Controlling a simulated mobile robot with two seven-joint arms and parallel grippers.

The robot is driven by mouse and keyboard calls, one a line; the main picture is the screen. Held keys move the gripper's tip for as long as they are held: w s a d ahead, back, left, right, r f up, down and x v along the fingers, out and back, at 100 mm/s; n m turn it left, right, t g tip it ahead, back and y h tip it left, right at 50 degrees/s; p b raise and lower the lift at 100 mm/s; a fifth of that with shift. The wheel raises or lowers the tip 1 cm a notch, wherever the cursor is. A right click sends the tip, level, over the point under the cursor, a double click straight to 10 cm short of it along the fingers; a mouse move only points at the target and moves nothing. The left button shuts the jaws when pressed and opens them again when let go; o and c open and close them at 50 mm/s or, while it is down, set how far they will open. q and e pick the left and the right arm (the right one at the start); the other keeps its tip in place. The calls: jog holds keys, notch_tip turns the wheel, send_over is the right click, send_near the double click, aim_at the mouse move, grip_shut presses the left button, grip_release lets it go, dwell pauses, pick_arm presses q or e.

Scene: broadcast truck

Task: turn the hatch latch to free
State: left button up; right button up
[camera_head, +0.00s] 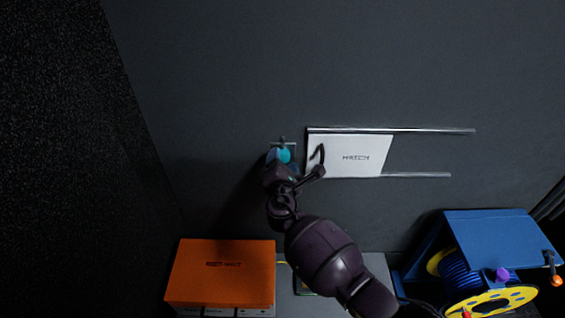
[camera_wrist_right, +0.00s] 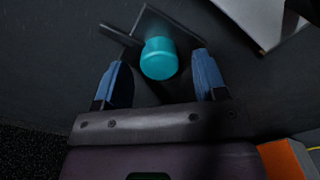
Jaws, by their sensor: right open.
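The white hatch panel (camera_head: 345,157), lettered HATCH, sits between two rails on the dark wall, with a dark curved handle (camera_head: 319,154) on its left side. Left of it is the latch, with a teal round knob (camera_head: 285,155) on a dark plate. In the right wrist view the teal knob (camera_wrist_right: 159,58) stands in front of the latch plate (camera_wrist_right: 150,22), between and slightly beyond my fingertips. My right gripper (camera_wrist_right: 160,75) is open, its blue fingers either side of the knob with gaps. In the head view my right arm partly hides the latch. My left gripper is not in view.
An orange box (camera_head: 222,272) stands at the lower left, below the latch. A blue cable reel frame (camera_head: 490,235) with a yellow-rimmed reel (camera_head: 492,300) stands at the lower right. Upper (camera_head: 400,130) and lower (camera_head: 420,175) rails extend right of the hatch. The wall above is clear.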

jog(key=shift+s+r, duration=0.1)
jog(key=shift+s, duration=0.45)
pick_arm(q)
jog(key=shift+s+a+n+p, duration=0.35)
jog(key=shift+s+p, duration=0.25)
jog(key=shift+p, duration=0.7)
pick_arm(e)
jog(key=s, duration=0.9)
jog(key=shift+s, duration=0.35)
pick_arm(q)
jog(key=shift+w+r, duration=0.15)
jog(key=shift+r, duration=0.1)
